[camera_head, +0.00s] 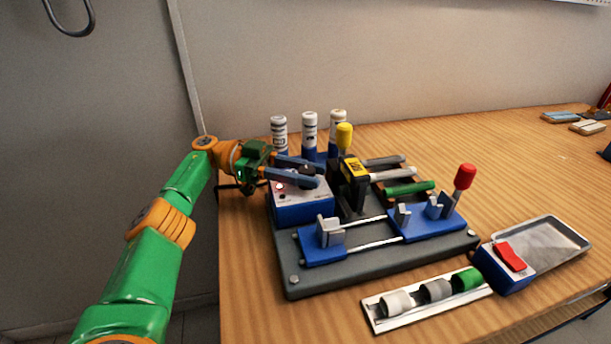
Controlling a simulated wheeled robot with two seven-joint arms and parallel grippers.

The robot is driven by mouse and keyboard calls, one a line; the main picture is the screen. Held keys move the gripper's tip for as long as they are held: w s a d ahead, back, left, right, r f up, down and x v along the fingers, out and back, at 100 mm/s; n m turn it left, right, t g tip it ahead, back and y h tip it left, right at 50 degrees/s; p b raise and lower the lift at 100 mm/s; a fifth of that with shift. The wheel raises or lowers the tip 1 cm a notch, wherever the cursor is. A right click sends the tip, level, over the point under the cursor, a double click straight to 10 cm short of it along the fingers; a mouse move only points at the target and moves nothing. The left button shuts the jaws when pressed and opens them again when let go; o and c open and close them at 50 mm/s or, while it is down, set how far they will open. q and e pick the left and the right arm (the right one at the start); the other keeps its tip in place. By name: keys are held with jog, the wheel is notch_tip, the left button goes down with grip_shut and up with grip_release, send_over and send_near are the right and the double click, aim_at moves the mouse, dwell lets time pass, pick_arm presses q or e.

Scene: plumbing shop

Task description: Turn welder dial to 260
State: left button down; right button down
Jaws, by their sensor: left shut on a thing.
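The welder stands on the wooden table, with a dark grey base plate (375,267) and blue clamp blocks. Its blue control box (303,208) is at the left, with a small red light on its face. My left gripper (312,175) reaches in from the left above the box. Its two blue fingers are shut on the dark dial (307,169) on top of the box. The fingers cover part of the dial, and its markings cannot be read. My right gripper is not in view.
A yellow-knobbed lever (344,137) and a red-knobbed lever (464,177) rise from the welder. Several white-and-blue cylinders (309,131) stand behind. A rack with pipe fittings (437,291), a blue box with red switch (510,257) and a metal tray (566,233) lie in front right. The table's right side is mostly clear.

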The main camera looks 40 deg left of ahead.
pick_arm(q)
jog(key=shift+f, duration=0.15)
jog(key=c, duration=0.5)
grip_release()
jog(key=shift+d, duration=0.1)
jog(key=shift+c, duration=0.2)
notch_tip(320, 180, up, 3)
jog(key=shift+f+p, duration=0.1)
jog(key=shift+p, duration=0.2)
jog(key=s+d+r+b, duration=0.4)
jog(key=s+d+r, duration=0.3)
jog(key=s+r, duration=0.3)
jog(key=shift+s+d+r+b, duration=0.2)
jog(key=shift+s+b, duration=0.1)
jog(key=shift+s, duration=0.7)
